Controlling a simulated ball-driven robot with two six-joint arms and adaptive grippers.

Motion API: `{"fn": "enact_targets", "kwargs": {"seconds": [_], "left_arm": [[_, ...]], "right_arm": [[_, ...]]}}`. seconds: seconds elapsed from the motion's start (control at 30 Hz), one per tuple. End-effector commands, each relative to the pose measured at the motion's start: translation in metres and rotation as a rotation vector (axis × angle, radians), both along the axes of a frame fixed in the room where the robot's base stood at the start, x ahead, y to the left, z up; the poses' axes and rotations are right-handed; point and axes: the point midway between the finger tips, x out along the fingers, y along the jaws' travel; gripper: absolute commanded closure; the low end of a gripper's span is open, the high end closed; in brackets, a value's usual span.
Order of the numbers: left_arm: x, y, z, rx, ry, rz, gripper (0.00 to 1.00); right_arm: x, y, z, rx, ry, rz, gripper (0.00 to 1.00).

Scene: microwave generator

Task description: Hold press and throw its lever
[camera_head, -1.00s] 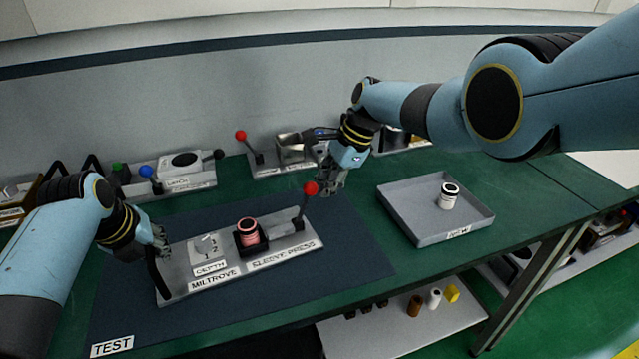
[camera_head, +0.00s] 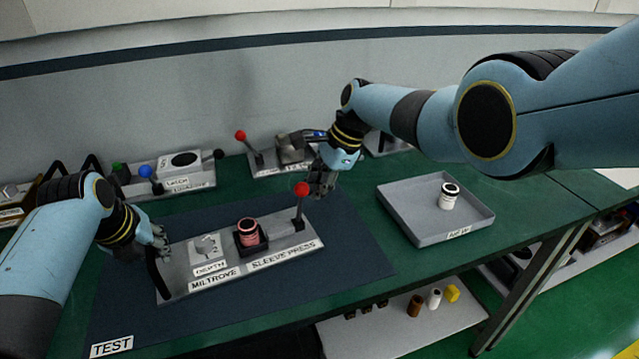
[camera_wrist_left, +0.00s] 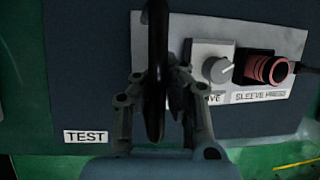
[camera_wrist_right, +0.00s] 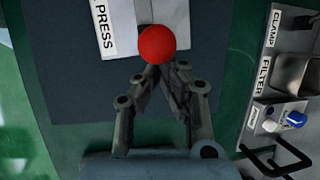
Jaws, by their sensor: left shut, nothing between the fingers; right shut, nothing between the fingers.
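The sleeve press (camera_head: 225,268) is a grey plate on the dark mat, with a depth dial (camera_head: 206,247) and a pink sleeve (camera_head: 248,232) in a black holder. Its lever (camera_head: 300,208) stands nearly upright at the right end, topped by a red ball (camera_head: 302,189). My left gripper (camera_head: 161,241) is shut at the black handle (camera_head: 157,272) on the plate's left end; the handle crosses in front of the fingers in the left wrist view (camera_wrist_left: 157,70). My right gripper (camera_head: 319,190) is shut just right of the red ball, touching or nearly touching it (camera_wrist_right: 156,44).
Other lever fixtures stand behind, including a latch unit (camera_head: 180,178) and one with a red-balled lever (camera_head: 250,152). A lower shelf (camera_head: 400,335) holds small parts.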

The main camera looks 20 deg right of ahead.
Motion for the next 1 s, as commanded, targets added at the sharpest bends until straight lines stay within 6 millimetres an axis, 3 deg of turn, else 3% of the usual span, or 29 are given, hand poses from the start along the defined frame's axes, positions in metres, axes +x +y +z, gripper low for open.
{"fn": "enact_targets", "kwargs": {"seconds": [1.0], "left_arm": [[0.001, -0.002, 0.002, -0.003, -0.004, -0.001, 1.00]], "right_arm": [[-0.002, 0.023, 0.000, 0.004, 0.002, 0.002, 1.00]]}}
